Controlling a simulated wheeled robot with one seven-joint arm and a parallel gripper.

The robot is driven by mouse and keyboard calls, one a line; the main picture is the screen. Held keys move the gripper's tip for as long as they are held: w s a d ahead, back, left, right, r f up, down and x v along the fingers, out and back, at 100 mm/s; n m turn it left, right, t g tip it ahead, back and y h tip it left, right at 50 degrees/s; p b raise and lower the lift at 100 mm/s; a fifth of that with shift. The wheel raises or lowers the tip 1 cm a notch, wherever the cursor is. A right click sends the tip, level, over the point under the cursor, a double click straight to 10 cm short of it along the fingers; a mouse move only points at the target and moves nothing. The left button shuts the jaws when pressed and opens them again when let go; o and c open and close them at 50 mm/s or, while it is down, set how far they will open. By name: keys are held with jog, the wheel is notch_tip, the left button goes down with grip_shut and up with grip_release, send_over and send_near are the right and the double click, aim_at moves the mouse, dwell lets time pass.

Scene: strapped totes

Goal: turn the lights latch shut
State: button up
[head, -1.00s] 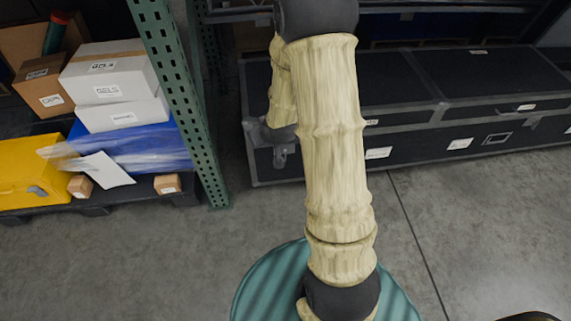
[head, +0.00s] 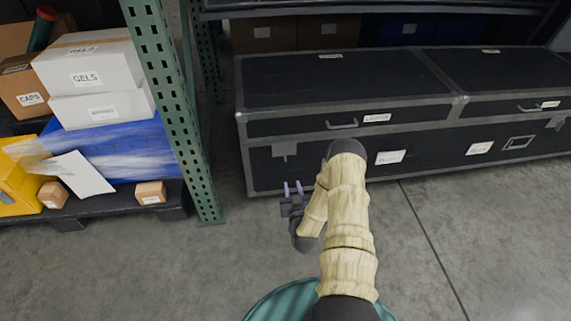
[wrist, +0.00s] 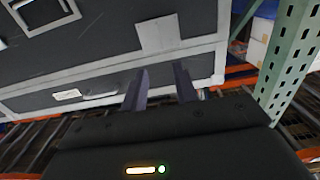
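The long black case (head: 340,82) has grey metal edging and a white tag (head: 376,118) on its left lid that seems to read LIGHTS. A grey latch plate (head: 285,150) is on the case front below that lid's seam, at the left. The plate also shows in the wrist view (wrist: 163,35), just beyond my fingertips. I cannot tell its exact turn. My gripper (head: 293,186) is low in front of the case's left end, below the plate. Its two purple fingers are apart with nothing between them, also in the wrist view (wrist: 161,84).
A green perforated rack post (head: 175,110) stands left of the case. Left of it, a dark pallet (head: 110,203) holds white boxes (head: 95,75) and a blue wrapped load. A dark shelf (head: 400,10) hangs above the case. The concrete floor in front is clear.

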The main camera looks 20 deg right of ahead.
aim_at(285, 154)
dwell(0.3)
jog(key=b+x, duration=0.5)
jog(key=x, duration=1.2)
jog(key=shift+w+f, duration=0.1)
jog(key=shift+w, duration=0.1)
grip_shut()
